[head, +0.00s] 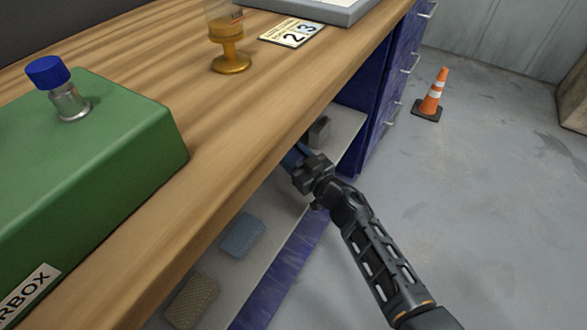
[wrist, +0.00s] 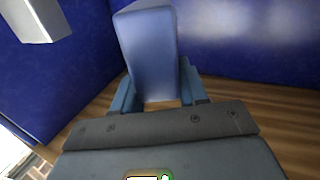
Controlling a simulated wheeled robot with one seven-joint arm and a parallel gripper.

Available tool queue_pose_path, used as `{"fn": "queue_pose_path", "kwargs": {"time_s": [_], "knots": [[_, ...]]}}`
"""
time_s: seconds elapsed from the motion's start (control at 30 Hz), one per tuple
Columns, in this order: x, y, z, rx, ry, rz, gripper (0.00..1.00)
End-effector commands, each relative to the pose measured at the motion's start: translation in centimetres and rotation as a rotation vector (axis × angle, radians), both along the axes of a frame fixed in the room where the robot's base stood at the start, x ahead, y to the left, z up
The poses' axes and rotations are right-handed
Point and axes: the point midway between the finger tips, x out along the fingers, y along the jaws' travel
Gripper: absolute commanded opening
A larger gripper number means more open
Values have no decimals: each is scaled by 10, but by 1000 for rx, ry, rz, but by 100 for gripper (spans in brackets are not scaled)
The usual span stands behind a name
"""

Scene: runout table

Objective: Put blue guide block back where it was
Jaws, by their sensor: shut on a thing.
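The blue guide block (wrist: 148,52) is between the fingers of my gripper (wrist: 155,90) in the wrist view, standing out beyond them. In the head view my gripper (head: 303,168) reaches under the front edge of the wooden tabletop, over the shelf below. Only a small part of the blue block (head: 291,156) shows there, at the fingertips; the tabletop edge hides the rest. I cannot tell whether the block touches the shelf.
On the lower shelf (head: 283,212) are a grey block (head: 319,131), a light blue pad (head: 242,235) and a tan pad (head: 192,301). An orange cone (head: 432,95) stands on the floor.

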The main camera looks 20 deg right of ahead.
Motion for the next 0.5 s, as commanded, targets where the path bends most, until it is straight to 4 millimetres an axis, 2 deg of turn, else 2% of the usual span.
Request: {"fn": "queue_pose_path", "kwargs": {"time_s": [0.13,0.33,0.5], "knots": [[1,0,-10,1,-2,0,0],[1,1,-35,2,-3,1,0],[1,0,-38,1,-3,1,0]]}}
